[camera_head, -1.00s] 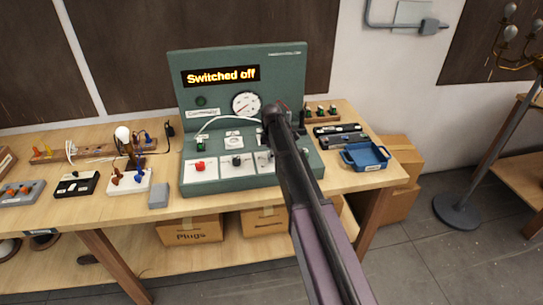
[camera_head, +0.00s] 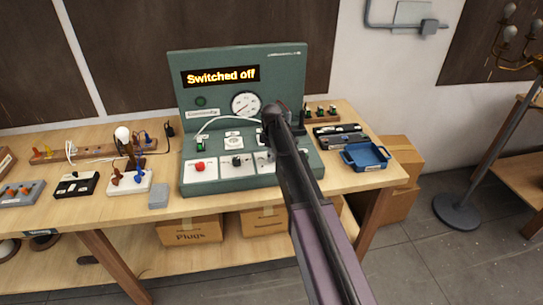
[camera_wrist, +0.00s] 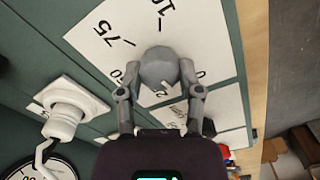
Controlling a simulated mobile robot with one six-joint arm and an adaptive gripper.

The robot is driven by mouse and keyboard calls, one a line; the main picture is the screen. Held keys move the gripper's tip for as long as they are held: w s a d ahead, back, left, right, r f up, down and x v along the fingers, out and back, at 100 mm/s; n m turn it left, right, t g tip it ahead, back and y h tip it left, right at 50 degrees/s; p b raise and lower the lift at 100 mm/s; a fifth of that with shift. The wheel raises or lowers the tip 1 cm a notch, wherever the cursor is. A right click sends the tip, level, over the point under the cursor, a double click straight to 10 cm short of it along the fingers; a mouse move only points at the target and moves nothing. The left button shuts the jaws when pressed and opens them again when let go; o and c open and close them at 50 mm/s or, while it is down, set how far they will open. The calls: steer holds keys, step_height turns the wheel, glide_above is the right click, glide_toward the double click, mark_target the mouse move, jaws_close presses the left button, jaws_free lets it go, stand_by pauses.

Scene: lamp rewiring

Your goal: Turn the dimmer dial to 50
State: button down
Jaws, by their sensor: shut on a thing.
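The dimmer dial (camera_wrist: 160,68) is a grey faceted knob on a white plate with printed marks, seen in the wrist view. The marks 75 and what looks like 100 lie above it in the picture; other figures are partly covered. My gripper (camera_wrist: 159,78) has one finger on each side of the knob and is shut on it. A small white mark shows on the knob near my right finger. In the head view the dial is mostly hidden behind my arm. The green test panel (camera_head: 290,75) has a display (camera_head: 220,76) reading "Switched off".
A round gauge (camera_head: 245,105), a red button (camera_head: 199,166) and a black knob (camera_head: 237,160) sit on the panel left of my arm. A white plug-like fitting (camera_wrist: 65,110) is close to my gripper. A blue tray (camera_head: 366,156) stands at the right.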

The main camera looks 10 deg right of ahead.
steer(key=m, duration=0.4)
steer(key=shift+m, duration=0.3)
steer(key=m, duration=1.1)
steer(key=shift+d, duration=0.1)
steer(key=m, duration=0.4)
steer(key=shift+m, duration=0.3)
steer(key=shift+c, duration=1.3)
jaws_free()
steer(key=shift+n, duration=0.4)
